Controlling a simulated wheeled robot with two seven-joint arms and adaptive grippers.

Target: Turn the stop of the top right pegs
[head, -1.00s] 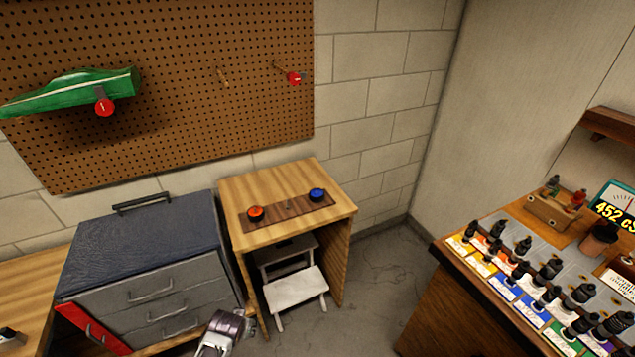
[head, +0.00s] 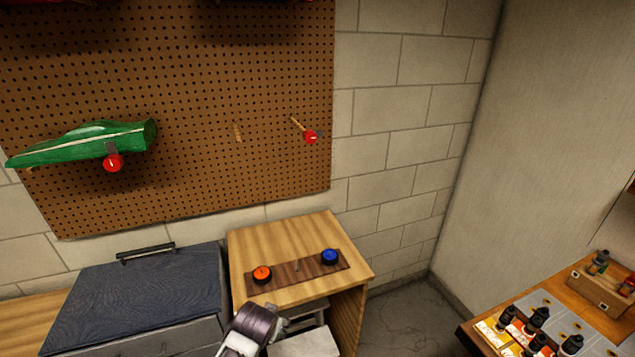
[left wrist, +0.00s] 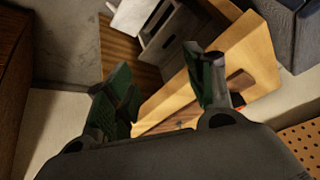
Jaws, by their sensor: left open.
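On the pegboard (head: 200,190), a pair of wooden pegs sticks out bare at the right: the left peg (head: 238,132) and the right peg (head: 298,125), with a round red stop (head: 311,137) at its end. Another red stop (head: 113,162) sits in front of a green car body (head: 85,142) at the left. My left gripper (head: 282,322) is low, in front of the small table, below the pegs. In the left wrist view, its fingers (left wrist: 163,85) are apart and empty.
A small wooden table (head: 280,236) against the wall carries a strip with an orange knob (head: 262,273) and a blue knob (head: 330,256). A dark-topped cabinet (head: 140,295) stands left of it. A bench with bottles (head: 535,318) is at right. The space before the pegboard is clear.

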